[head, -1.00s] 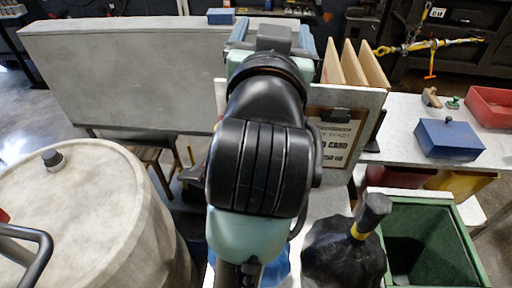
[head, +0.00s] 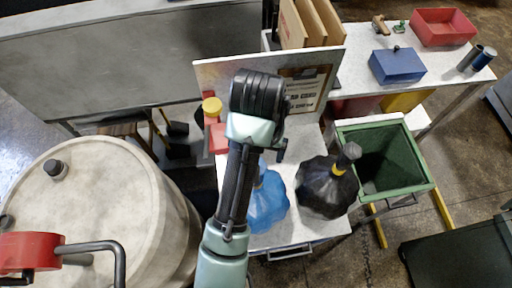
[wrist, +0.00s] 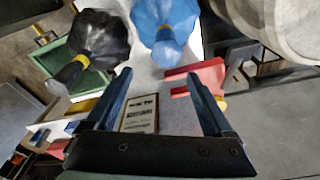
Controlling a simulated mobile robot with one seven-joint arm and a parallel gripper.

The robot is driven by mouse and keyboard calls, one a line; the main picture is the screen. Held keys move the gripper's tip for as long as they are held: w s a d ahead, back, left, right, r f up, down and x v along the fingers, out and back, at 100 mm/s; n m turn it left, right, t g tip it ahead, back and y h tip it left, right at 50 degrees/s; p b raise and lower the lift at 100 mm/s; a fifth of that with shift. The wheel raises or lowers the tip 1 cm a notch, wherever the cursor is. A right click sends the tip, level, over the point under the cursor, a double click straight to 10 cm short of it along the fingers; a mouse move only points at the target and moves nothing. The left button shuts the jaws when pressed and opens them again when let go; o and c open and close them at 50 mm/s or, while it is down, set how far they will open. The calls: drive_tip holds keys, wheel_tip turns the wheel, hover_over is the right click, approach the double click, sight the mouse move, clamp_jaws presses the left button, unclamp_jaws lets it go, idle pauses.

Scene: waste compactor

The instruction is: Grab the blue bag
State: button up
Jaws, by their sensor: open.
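The blue bag (head: 268,202) stands on a white-topped table behind my arm in the head view, which partly covers it. It also shows at the top of the wrist view (wrist: 165,18), with its tied neck toward my gripper. My gripper (wrist: 160,82) is open and empty in the wrist view. The blue bag's neck is just beyond the fingertips, apart from them. The fingers are hidden behind my arm in the head view.
A black bag (head: 322,188) stands right of the blue one. A green bin (head: 428,188) is further right. A large pale drum (head: 100,200) stands left. A sign board (head: 225,75) rises behind the bags. A red object (wrist: 185,74) is near my gripper.

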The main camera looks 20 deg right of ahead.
drive_tip(key=shift+s+f, duration=0.15)
drive_tip(key=shift+f, duration=0.75)
drive_tip(key=f+b, duration=0.5)
drive_tip(key=shift+w+f+b, duration=0.25)
drive_tip(key=shift+f+b, duration=0.05)
drive_tip(key=f+b, duration=0.3)
drive_tip(key=shift+w+a+f, duration=0.1)
drive_tip(key=shift+w+a, duration=0.1)
drive_tip(key=shift+a, duration=0.1)
drive_tip(key=shift+w+f+p, duration=0.15)
drive_tip(key=shift+f+p, duration=0.3)
drive_tip(key=shift+f, duration=0.5)
clamp_jaws()
drive_tip(key=shift+r, duration=0.1)
